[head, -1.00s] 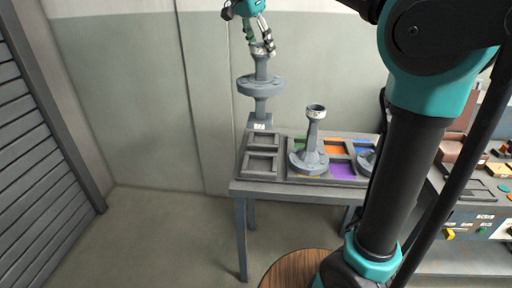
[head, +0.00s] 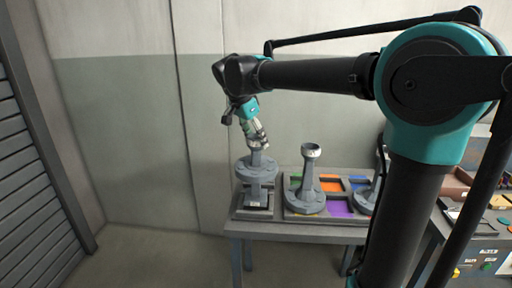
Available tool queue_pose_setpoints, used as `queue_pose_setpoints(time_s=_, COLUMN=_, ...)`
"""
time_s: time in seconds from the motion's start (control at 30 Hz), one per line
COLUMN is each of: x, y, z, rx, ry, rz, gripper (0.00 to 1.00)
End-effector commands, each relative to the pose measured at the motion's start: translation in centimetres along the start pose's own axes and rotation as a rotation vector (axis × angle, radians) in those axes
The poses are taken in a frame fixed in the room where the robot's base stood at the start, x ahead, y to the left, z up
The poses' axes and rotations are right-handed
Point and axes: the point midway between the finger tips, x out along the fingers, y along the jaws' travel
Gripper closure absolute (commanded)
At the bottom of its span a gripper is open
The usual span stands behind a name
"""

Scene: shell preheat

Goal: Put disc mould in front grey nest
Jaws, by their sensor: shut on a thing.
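The disc mould (head: 256,172) is a grey upright piece with a wide round flange, a neck above and a block below. My gripper (head: 256,146) is shut on its top neck, with the arm reaching down from above. The mould stands upright over the grey nest tray (head: 238,213) at the left end of the table. Its lower block covers much of the tray, including most of the nests. I cannot tell whether its foot is seated in the front nest or just above it.
Right of the grey tray, a tray with coloured squares (head: 338,208) holds a grey mould with a round base (head: 307,190). Another mould (head: 366,194) stands further right, partly hidden by my arm. A second table with small parts (head: 490,225) is at far right.

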Motion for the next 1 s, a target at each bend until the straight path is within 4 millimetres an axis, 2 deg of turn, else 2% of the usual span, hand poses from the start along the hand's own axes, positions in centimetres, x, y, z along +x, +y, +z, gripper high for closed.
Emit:
queue_pose_setpoints(time_s=0.23, x=2.8, y=0.0, z=1.1, rx=0.0, ry=0.0, rz=0.0, gripper=1.0)
queue_pose_setpoints(time_s=0.6, x=3.1, y=0.0, z=1.3, rx=0.0, ry=0.0, rz=0.0, gripper=1.0)
queue_pose_setpoints(time_s=0.63, x=3.1, y=0.0, z=1.3, rx=0.0, ry=0.0, rz=0.0, gripper=0.45)
queue_pose_setpoints(time_s=0.8, x=3.1, y=0.0, z=1.3, rx=0.0, ry=0.0, rz=0.0, gripper=0.27)
queue_pose_setpoints(time_s=1.0, x=3.1, y=0.0, z=1.3, rx=0.0, ry=0.0, rz=0.0, gripper=0.27)
